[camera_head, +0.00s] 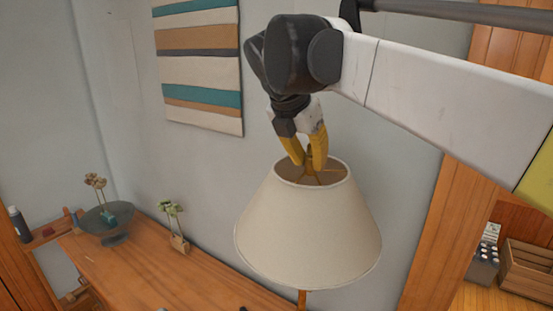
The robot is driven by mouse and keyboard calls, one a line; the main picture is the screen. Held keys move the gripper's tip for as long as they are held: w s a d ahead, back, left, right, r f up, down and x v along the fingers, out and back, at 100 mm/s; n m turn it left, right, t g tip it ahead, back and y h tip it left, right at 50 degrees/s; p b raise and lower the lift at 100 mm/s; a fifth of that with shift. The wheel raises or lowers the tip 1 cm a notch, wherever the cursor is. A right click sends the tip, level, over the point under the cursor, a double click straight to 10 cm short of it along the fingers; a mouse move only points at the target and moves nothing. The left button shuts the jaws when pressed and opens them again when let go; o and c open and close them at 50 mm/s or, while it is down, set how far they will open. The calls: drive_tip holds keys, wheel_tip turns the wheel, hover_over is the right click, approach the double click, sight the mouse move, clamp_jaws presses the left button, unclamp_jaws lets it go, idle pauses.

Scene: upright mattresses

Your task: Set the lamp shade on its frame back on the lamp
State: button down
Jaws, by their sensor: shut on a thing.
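The cream lamp shade (308,231) hangs in the middle of the head view, slightly tilted, with its top opening toward me. Inside the opening shows part of its brass-coloured frame (327,177). My gripper (312,165) points down with its yellow fingertips at the top opening, shut on the frame. Below the shade's lower rim a short piece of the wooden lamp stem (302,298) shows. The rest of the lamp is hidden by the shade or out of view, and I cannot tell whether the frame touches it.
A wooden table (170,275) runs below and left, holding a dark glass bowl (106,225) and a small plant (173,225). A striped hanging (200,65) is on the wall behind. A wooden crate (527,270) stands at the lower right.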

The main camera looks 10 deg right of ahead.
drive_tip(key=shift+f, duration=0.5)
drive_tip(key=c, duration=1.2)
unclamp_jaws()
